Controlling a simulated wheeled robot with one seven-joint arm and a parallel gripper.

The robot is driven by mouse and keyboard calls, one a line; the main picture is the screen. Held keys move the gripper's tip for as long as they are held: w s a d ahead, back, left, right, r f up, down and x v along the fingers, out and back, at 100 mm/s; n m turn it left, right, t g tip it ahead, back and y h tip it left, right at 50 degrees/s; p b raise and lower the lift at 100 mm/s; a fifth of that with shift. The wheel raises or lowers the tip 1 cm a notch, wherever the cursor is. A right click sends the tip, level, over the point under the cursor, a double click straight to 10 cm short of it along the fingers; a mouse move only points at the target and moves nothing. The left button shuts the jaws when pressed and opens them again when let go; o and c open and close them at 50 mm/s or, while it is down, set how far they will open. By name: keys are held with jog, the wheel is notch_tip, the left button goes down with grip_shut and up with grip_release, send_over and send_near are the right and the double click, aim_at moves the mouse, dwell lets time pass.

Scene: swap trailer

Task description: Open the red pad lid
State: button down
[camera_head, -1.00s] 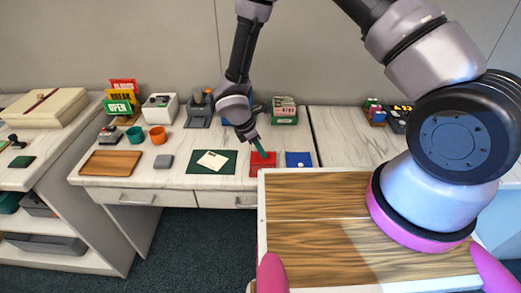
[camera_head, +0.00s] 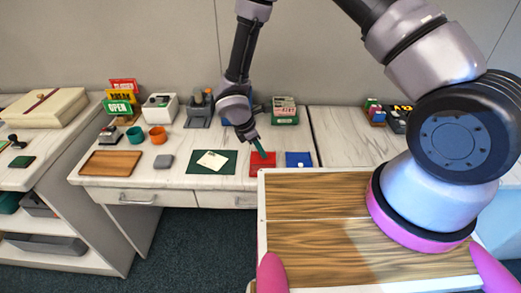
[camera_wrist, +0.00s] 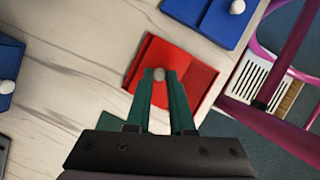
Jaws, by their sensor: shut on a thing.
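The red pad (camera_head: 262,165) lies flat on the counter near its front edge; it also shows in the wrist view (camera_wrist: 194,73). Its lid (camera_wrist: 160,52) carries a small pale round knob (camera_wrist: 159,74). My gripper (camera_wrist: 160,80) has green fingers, and their tips are closed around the knob. In the head view my gripper (camera_head: 260,150) reaches down onto the red pad from above. I cannot tell whether the lid is lifted at all. The fingers hide the part of the lid nearest my wrist.
A blue pad (camera_head: 299,159) with a pale knob lies just right of the red pad. A dark green mat (camera_head: 211,162) with a white card lies to the left. A card rack (camera_head: 285,111) stands behind. A wood-topped surface (camera_head: 330,195) is in front, right of the pad.

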jog(key=shift+w, duration=0.5)
jog(key=c, duration=0.8)
grip_release()
jog(key=v, duration=1)
jog(key=shift+s+a+r, duration=0.1)
jog(key=shift+r, duration=0.3)
